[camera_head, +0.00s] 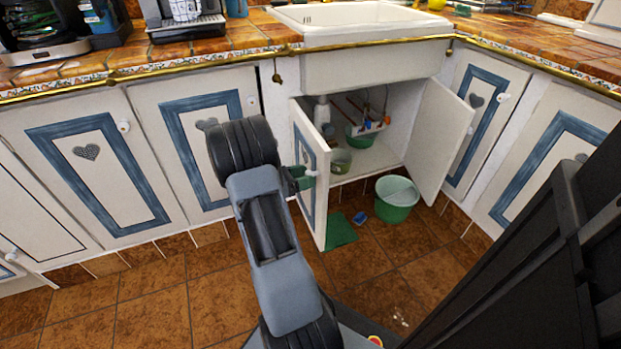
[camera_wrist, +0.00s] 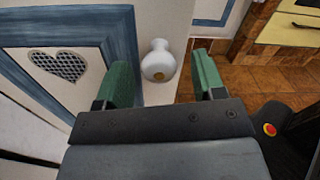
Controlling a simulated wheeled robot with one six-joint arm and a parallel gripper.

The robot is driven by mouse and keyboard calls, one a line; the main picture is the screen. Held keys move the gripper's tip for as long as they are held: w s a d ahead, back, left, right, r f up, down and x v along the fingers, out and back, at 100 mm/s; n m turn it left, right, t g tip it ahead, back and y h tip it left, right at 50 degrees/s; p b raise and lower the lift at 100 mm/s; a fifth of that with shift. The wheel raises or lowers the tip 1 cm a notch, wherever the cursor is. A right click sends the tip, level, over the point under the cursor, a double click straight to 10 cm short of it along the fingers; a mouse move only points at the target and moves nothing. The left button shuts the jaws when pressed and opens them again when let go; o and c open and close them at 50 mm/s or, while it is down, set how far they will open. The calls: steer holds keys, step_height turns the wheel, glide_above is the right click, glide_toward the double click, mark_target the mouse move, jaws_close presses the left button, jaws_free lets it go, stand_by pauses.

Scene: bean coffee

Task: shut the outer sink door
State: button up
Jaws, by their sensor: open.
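The cabinet under the sink stands open with two white doors swung out. The left sink door (camera_head: 309,165) has a blue frame and a white knob (camera_head: 311,173). The right sink door (camera_head: 439,139) shows its plain white inner face. My gripper (camera_head: 301,178) is at the left door's knob. In the wrist view, my open gripper (camera_wrist: 162,80) has its green fingers on either side of the white knob (camera_wrist: 158,62), with gaps to both. The door's blue frame and heart cutout (camera_wrist: 57,65) show left of the knob. My arm hides part of the cabinet front beside the door.
A green bucket (camera_head: 396,199) stands on the floor before the open cabinet. A green cloth (camera_head: 340,231) and a small blue item (camera_head: 360,217) lie near the left door's lower edge. Bowls and bottles are inside. The white sink (camera_head: 350,22) is above.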

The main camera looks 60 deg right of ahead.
steer(key=shift+x, duration=1.05)
